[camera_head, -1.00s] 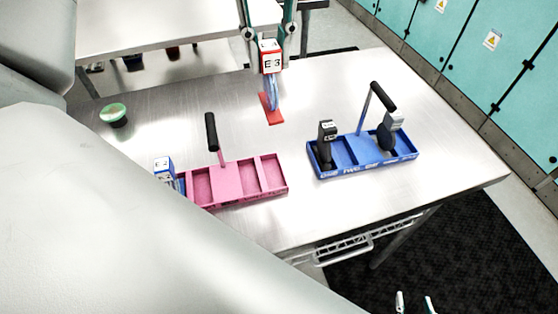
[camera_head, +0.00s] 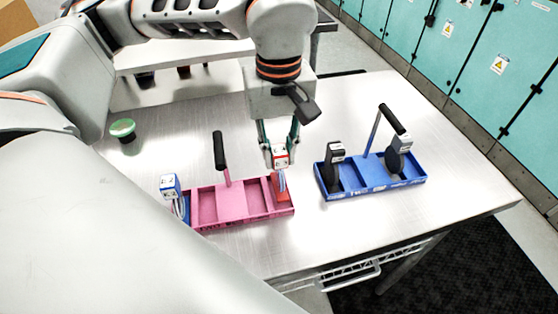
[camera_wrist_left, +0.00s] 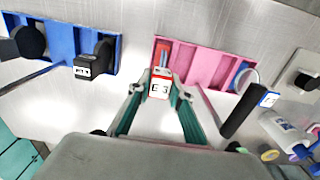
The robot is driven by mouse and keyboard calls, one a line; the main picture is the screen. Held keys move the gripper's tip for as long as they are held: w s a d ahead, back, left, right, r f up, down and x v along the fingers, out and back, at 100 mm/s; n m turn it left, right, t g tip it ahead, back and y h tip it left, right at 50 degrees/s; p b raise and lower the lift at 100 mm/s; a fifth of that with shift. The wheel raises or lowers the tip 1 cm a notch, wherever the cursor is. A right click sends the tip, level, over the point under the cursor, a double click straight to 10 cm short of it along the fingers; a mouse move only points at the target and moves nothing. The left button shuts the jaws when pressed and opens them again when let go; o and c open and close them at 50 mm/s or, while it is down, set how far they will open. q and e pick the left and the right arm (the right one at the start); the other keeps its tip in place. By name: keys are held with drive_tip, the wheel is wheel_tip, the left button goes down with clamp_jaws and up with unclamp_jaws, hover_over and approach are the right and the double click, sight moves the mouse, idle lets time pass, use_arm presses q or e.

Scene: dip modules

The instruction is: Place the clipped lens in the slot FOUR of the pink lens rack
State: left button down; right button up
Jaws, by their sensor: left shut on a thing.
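The clipped lens (camera_head: 281,188) has a red plate and a red-and-white clip marked E3. My left gripper (camera_head: 279,150) is shut on this clip; the clip also shows between the fingers in the left wrist view (camera_wrist_left: 160,86). The pink lens rack (camera_head: 230,203) stands on the table with a black-handled post. The red plate is at the rack's rightmost compartment in the head view, upright or nearly so. I cannot tell whether it touches the floor of the compartment. A blue lens with a white clip (camera_head: 170,184) occupies the leftmost compartment. My right gripper is out of view.
A blue rack (camera_head: 372,187) with a black handle holds two dark clipped lenses to the right. A green-topped round button (camera_head: 123,129) sits at the back left. Bare metal table (camera_head: 440,130) lies around the racks.

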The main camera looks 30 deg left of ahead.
use_arm(q)
drive_tip(key=shift+f, duration=1.5)
drive_tip(key=shift+f, duration=0.2)
drive_tip(key=c, duration=1.8)
unclamp_jaws()
drive_tip(key=shift+r, duration=0.15)
wheel_tip(320, 180, up, 12)
drive_tip(key=shift+r, duration=0.1)
